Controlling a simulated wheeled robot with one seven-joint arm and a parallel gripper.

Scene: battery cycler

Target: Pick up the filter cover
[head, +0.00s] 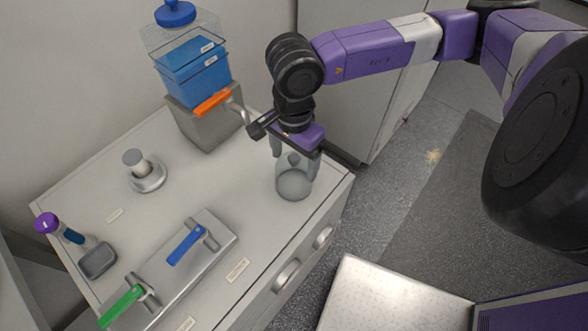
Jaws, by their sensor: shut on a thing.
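The filter cover (294,186) is a clear, see-through dome-like cover with a small knob on top. It is upright at the right end of the white counter, close to the edge. My gripper (295,156) points down over it from above, with its fingers on either side of the cover's top. The gripper is shut on the cover, around its knob area. The cover's base looks to be at the counter top, but I cannot tell whether it touches. A white cylinder on a round metal base (147,181) stands uncovered on the counter's left part.
A grey box (205,125) with an orange handle (212,103) and blue containers (197,75) stands at the back. A metal plate with a blue handle (187,245) and a green handle (122,306) lies in front. A purple-capped item (47,223) is at left. The counter's middle is clear.

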